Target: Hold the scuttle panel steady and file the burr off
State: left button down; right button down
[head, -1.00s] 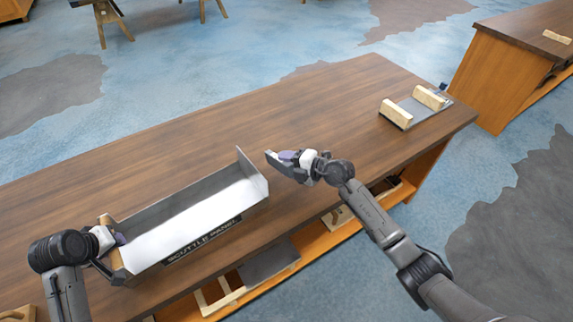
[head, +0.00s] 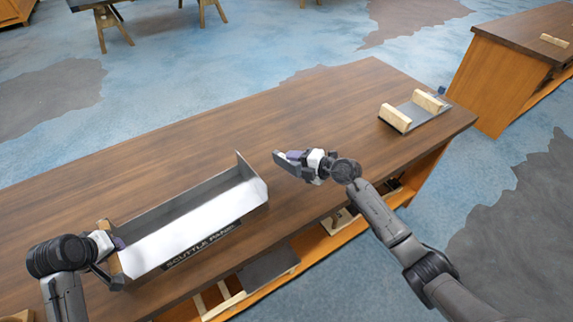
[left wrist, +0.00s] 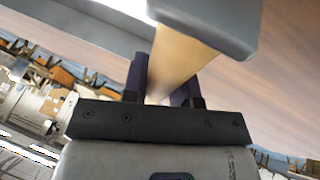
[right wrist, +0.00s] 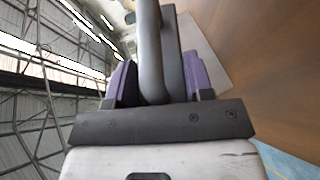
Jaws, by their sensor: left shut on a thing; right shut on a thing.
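The scuttle panel (head: 195,225), a pale metal channel with a dark name label, lies along the bench's front edge. My left gripper (head: 117,246) is at its left end, shut on a wooden piece (head: 121,264); the wood (left wrist: 176,62) shows between the purple fingers in the left wrist view, below a grey part. My right gripper (head: 292,157) is above the bench, right of and apart from the panel's upright right end. It is shut on a grey bar-like tool (right wrist: 151,55), probably the file. I cannot make out the burr.
The wooden bench (head: 330,105) is clear behind the panel. A grey plate (head: 418,117) with two wooden blocks lies at its far right. A lower shelf (head: 318,243) holds boards. Another bench (head: 510,70) stands at the upper right.

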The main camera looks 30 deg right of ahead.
pick_arm(q)
jog(key=c, duration=0.8)
grip_release()
jog(key=shift+r, duration=0.1)
